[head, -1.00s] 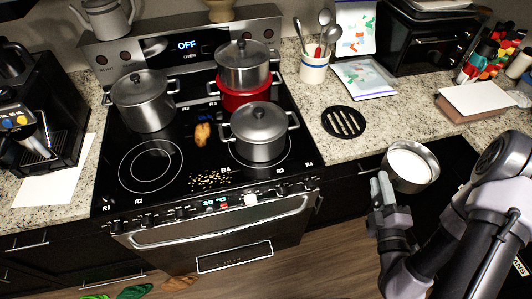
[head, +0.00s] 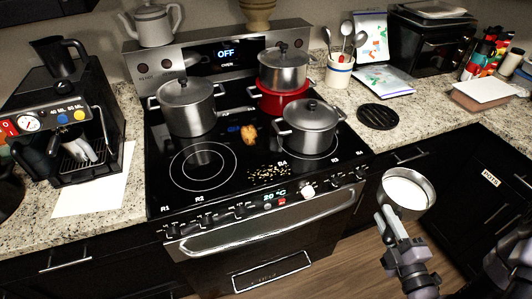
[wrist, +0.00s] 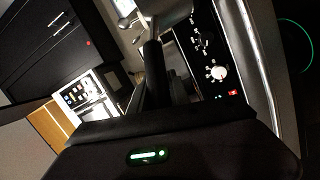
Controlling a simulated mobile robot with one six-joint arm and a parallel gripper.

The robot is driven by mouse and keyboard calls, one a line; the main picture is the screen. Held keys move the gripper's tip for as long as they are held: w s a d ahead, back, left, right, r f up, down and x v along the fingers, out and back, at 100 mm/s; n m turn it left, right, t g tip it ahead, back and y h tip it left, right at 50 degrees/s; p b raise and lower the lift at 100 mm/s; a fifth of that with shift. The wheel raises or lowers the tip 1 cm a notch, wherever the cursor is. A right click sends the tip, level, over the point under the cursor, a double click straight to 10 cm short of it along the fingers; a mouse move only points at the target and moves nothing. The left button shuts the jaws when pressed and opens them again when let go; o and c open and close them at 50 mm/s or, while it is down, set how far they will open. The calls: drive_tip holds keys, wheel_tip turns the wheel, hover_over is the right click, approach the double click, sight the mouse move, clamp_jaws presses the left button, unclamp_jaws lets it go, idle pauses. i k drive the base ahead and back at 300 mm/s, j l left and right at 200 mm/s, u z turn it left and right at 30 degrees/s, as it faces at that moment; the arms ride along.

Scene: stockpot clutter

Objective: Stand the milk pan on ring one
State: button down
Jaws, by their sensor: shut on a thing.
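The milk pan (head: 428,207) is a small metal pan with white contents. It is held up, roughly level, in front of the counter to the right of the cooker. My gripper (head: 391,226) is shut on its handle, which the fingers mostly hide in the head view. In the wrist view a dark handle (wrist: 153,65) runs up to the pan's grey body at the top edge. The front-left ring (head: 203,168) on the black hob is bare, with concentric circles. R1 and R2 are printed along the front-left edge; I cannot tell a label for this ring itself.
A lidded pot (head: 310,128) stands front right, a tall pot (head: 187,108) back left, and a pot on a red pot (head: 280,100) back right. A brown lump (head: 249,133) and scattered crumbs (head: 268,172) lie mid-hob. A black trivet (head: 378,116) lies on the right counter.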

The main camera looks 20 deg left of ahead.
sight(185, 178)
drive_tip(key=k+j, duration=0.15)
drive_tip(key=j, duration=0.3)
drive_tip(key=k+j+z, duration=0.1)
drive_tip(key=j, duration=0.3)
drive_tip(key=k+j+z, duration=0.1)
drive_tip(key=k+j, duration=0.15)
drive_tip(key=j, duration=0.15)
drive_tip(key=k+j, duration=0.2)
drive_tip(key=j, duration=0.2)
drive_tip(key=k+j+z, duration=0.1)
drive_tip(key=j, duration=0.3)
drive_tip(key=k, duration=0.05)
